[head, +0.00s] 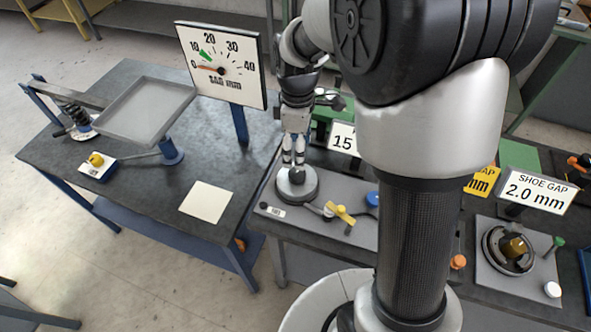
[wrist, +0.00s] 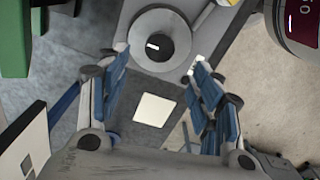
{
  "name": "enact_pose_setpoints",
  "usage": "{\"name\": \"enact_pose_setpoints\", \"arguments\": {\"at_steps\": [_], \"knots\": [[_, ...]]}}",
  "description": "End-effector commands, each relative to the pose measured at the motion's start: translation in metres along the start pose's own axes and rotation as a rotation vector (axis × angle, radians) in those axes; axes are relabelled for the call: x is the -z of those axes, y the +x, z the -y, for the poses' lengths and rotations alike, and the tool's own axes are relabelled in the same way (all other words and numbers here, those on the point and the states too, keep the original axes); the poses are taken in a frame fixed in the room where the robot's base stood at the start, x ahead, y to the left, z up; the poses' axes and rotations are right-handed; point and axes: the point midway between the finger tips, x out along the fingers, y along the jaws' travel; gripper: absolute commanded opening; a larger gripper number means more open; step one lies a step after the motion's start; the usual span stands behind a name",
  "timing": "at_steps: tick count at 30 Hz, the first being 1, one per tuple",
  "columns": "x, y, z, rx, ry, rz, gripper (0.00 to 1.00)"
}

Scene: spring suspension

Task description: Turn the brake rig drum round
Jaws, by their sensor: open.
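A round grey drum-like disc (head: 296,190) with a dark knob on top sits at the left end of a grey plate on the right bench. I cannot tell for sure that it is the brake rig drum. My gripper (head: 293,160) points down just above the knob, with its fingers apart. In the wrist view the disc (wrist: 133,40) lies beyond my open fingers (wrist: 163,85), and a white mark shows on its dark hub. Whether the fingertips touch the knob is unclear. Another round assembly (head: 508,250) with brass-coloured centre stands at right by a "SHOE GAP 2.0 mm" sign (head: 536,190).
A yellow lever (head: 341,213) and blue knob (head: 372,199) are right of the disc. The left bench bears a dial gauge (head: 221,65), a grey tray (head: 145,108), a spring (head: 76,113) and a pale card (head: 207,201). My arm hides the middle of the right bench.

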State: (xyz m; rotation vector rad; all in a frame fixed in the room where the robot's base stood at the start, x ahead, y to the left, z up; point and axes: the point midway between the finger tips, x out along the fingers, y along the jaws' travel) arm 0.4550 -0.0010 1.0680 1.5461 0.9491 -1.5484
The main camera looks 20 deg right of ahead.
Motion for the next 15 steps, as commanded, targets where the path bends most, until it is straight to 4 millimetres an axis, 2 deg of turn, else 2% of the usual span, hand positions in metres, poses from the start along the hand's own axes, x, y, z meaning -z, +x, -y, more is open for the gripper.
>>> {"name": "enact_pose_setpoints", "arguments": {"at_steps": [1,6,12,15], "knots": [[0.000,0.015,0.001,0.003,0.000,0.001,0.59],[-0.001,0.052,0.001,0.003,0.001,0.002,0.59],[0.000,0.084,0.001,0.002,0.001,0.001,0.59],[0.000,0.093,0.000,0.000,0.001,0.000,0.59]]}}
